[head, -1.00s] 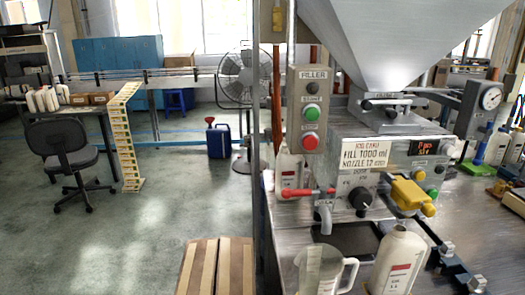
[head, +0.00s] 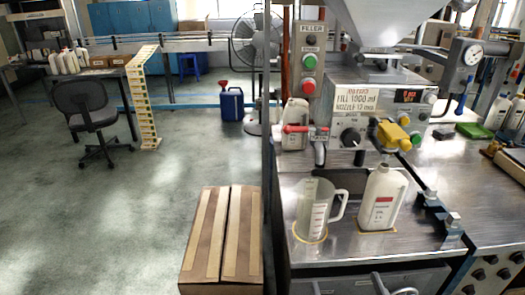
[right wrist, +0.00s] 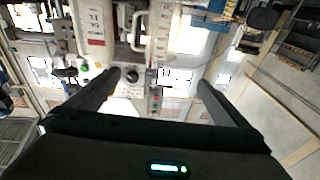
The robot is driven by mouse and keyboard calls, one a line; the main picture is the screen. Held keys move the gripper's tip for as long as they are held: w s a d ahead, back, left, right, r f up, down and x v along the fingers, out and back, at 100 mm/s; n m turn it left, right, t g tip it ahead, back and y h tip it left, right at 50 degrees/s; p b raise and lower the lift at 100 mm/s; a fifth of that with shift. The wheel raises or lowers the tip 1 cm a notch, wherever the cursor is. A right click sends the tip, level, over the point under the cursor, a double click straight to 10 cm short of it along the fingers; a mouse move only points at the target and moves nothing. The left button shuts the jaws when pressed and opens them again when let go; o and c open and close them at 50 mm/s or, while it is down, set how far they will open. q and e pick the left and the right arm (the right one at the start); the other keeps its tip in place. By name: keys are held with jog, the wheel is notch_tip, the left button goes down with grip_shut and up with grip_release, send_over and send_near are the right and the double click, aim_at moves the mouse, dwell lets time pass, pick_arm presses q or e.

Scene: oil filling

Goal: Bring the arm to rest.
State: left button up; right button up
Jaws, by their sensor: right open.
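My right gripper (right wrist: 158,82) shows in the right wrist view as two dark fingers spread wide, with nothing between them touching the jaws. It is open. I cannot make it out clearly in the head view. My left gripper is in neither view. In the head view a clear measuring jug (head: 316,212) with a handle stands upright on the steel bench (head: 480,205). A white bottle (head: 384,200) with a red-marked label stands upright to its right. Both stand apart from each other in front of the filler (head: 350,105).
A yellow part (head: 393,136) juts from the filler's front above the bottle. A red-handled tap (head: 305,130) is left of it. A dark rail with clamps (head: 435,205) lies on the bench at right.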

jog(key=s+a+f+g, duration=0.1)
jog(key=a+f+g, duration=0.15)
jog(key=f, duration=1.45)
jog(key=s+a+f+g, duration=0.1)
jog(key=f+g, duration=0.3)
jog(key=f, duration=1.3)
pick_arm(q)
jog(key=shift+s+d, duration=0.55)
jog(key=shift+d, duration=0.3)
pick_arm(e)
jog(key=s+f+g, duration=0.2)
jog(key=s+f, duration=0.5)
jog(key=f, duration=0.4)
jog(key=s+d+f+n+g, duration=0.1)
jog(key=s+f+g, duration=0.2)
jog(key=s+f, duration=0.4)
notch_tip(320, 180, down, 4)
jog(key=shift+d+f, duration=0.1)
jog(key=shift+d, duration=0.2)
jog(key=shift+g, duration=0.25)
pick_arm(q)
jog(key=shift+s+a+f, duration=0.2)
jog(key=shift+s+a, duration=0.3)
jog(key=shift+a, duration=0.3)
